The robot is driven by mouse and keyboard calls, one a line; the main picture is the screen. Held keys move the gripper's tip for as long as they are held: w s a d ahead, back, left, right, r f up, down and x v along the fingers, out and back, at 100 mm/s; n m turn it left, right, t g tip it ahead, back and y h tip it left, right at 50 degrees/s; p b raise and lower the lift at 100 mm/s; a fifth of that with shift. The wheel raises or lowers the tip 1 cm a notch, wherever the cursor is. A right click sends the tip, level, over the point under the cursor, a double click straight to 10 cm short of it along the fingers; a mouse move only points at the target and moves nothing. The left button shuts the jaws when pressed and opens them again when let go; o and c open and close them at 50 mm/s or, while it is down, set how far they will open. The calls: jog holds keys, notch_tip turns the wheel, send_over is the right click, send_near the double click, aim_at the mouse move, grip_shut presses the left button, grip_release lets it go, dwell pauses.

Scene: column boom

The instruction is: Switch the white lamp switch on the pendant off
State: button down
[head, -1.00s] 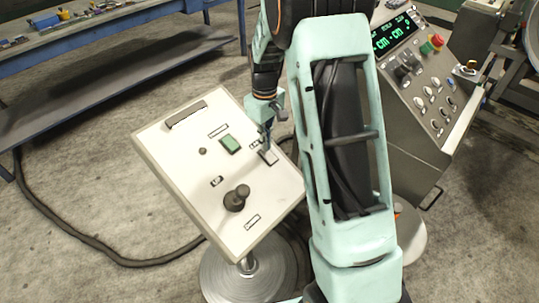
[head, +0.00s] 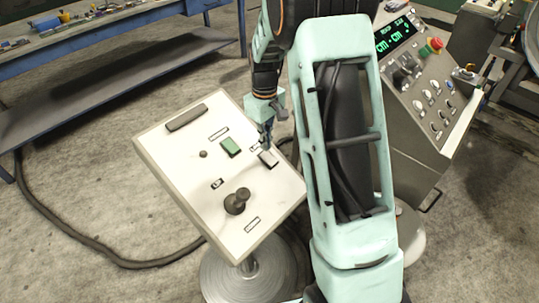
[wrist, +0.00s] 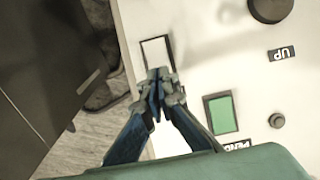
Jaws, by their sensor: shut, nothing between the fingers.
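The white lamp switch (head: 268,159) is a pale rectangular rocker with a dark frame on the right part of the tilted white pendant panel (head: 185,185). It also shows in the wrist view (wrist: 157,52), just beyond the fingertips. My gripper (head: 267,145) is shut and empty, pointing down at the switch's edge. In the wrist view my fingertips (wrist: 160,76) overlap the switch's near end. I cannot tell whether they touch it, nor which way the rocker is tipped.
A green button (head: 230,146) and a dark joystick knob (head: 237,200) sit on the same panel. A grey console (head: 420,90) with knobs and a red button stands at the right. A blue workbench (head: 110,35) is behind left. A cable (head: 75,235) lies on the floor.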

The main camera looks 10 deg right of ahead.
aim_at(266, 154)
jog(key=shift+r+p, duration=1.4)
jog(key=shift+r, duration=1.05)
